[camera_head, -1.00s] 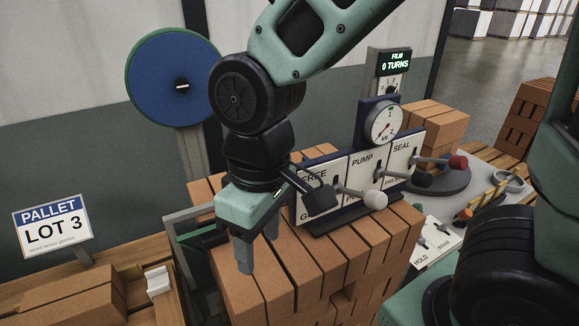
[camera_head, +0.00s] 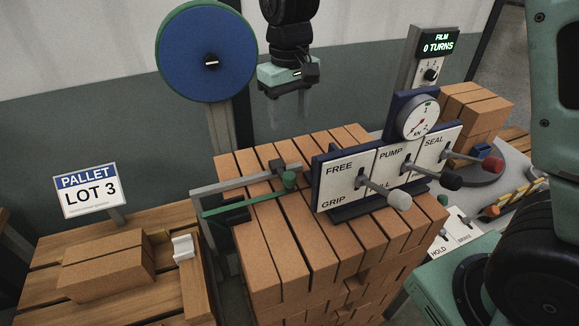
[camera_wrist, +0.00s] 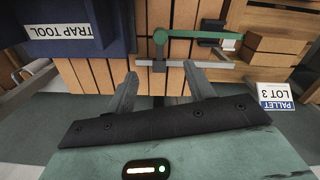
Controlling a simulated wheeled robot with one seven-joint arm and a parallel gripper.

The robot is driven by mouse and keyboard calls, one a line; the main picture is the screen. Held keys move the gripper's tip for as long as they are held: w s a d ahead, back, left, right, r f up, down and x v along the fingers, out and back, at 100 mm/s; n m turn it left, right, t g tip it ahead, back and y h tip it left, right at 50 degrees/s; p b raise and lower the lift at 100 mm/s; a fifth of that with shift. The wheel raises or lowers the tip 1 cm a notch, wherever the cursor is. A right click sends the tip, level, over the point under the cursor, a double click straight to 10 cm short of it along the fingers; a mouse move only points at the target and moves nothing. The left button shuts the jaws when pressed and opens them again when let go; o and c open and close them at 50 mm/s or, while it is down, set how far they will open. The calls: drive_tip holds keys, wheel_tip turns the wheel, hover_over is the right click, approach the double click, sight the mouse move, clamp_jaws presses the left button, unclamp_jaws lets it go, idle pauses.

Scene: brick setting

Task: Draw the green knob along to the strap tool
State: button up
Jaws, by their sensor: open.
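The green knob (camera_head: 289,180) stands on top of the brick stack, at the end of a green strip (camera_head: 235,209) and beside a grey bar. It also shows in the wrist view (camera_wrist: 160,37), beyond my fingertips. The strap tool (camera_head: 345,188) is the dark blue unit with white FREE, PUMP and SEAL panels, a dial and levers, right of the knob.
Bricks (camera_head: 290,235) form the stack under the tool. A lever with a white knob (camera_head: 398,200) juts forward from the tool. A blue reel (camera_head: 207,52) stands behind at left. A pallet sign (camera_head: 90,190) and loose bricks (camera_head: 105,268) are at lower left.

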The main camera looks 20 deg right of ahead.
sight(289, 174)
wheel_tip(289, 174, down, 16)
drive_tip(key=p, duration=0.4)
drive_tip(key=shift+f, duration=0.1)
